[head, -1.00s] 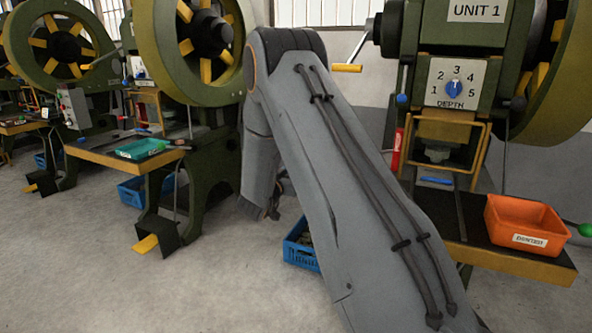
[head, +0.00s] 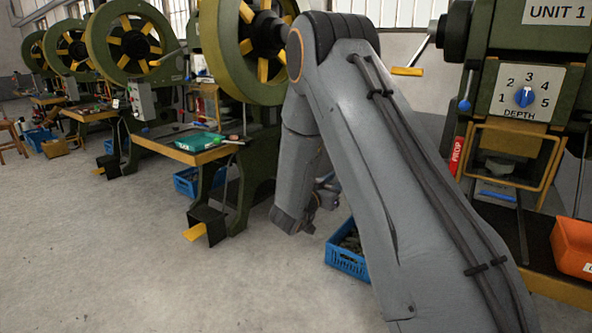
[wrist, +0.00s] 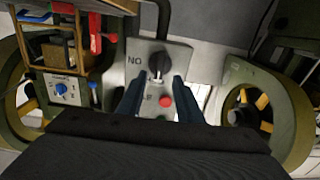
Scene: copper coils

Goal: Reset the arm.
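My arm (head: 400,190) rises from the lower right in the head view, bends at the top and hangs down. My gripper is mostly hidden behind it there. In the wrist view my gripper (wrist: 157,88) shows two dark blue fingers with a clear gap between them, open and empty. Beyond the fingers is a grey control box (wrist: 145,58) with a black knob (wrist: 159,63) and a red button (wrist: 166,101). I cannot tell how far the fingertips are from the box; nothing is visibly gripped.
The UNIT 1 press (head: 515,60) stands at right with a blue depth dial (head: 524,97) and an orange bin (head: 574,248). A blue crate (head: 346,262) sits on the floor by my arm. More green presses line the left. The floor (head: 130,270) at front left is clear.

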